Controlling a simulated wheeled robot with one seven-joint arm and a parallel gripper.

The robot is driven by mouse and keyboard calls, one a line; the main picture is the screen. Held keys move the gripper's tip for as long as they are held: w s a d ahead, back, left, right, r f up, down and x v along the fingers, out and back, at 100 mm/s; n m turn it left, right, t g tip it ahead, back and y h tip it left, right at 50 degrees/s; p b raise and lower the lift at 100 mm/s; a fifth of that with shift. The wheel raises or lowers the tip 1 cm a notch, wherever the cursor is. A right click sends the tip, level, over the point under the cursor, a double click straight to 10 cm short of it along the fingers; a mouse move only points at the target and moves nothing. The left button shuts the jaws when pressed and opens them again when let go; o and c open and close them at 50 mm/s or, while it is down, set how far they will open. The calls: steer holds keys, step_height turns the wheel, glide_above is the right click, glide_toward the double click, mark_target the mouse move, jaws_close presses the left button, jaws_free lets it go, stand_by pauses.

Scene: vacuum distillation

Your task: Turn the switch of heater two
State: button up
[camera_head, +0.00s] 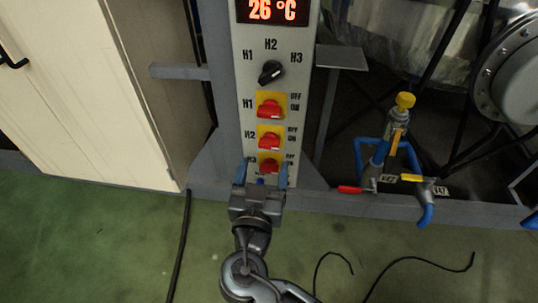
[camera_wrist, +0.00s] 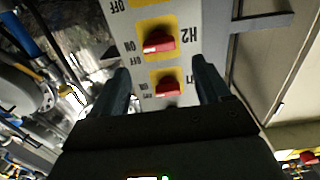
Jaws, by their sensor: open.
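The heater two switch (camera_head: 269,139) is a red handle on a yellow plate, marked H2, the middle of three on the grey panel. In the wrist view, which is turned over, the H2 switch (camera_wrist: 158,42) lies just beyond my fingertips. Its handle lies roughly crosswise; I cannot tell its exact on or off position. My gripper (camera_head: 262,168) is open and empty, facing the panel and overlapping the lowest switch (camera_head: 268,161) in the head view. In the wrist view my gripper (camera_wrist: 162,68) has another red switch (camera_wrist: 168,87) showing between its fingers.
A black selector knob (camera_head: 270,72) and a red 26 °C display (camera_head: 272,10) are higher on the panel. A cream cabinet (camera_head: 80,90) stands left. Valves with a yellow knob (camera_head: 404,100) and a red lever (camera_head: 350,189) are right. Black cables (camera_head: 420,262) lie on the green floor.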

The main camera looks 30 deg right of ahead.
mark_target(269, 146)
steer(key=x, duration=0.7)
steer(key=shift+b, duration=0.4)
steer(key=c, duration=1)
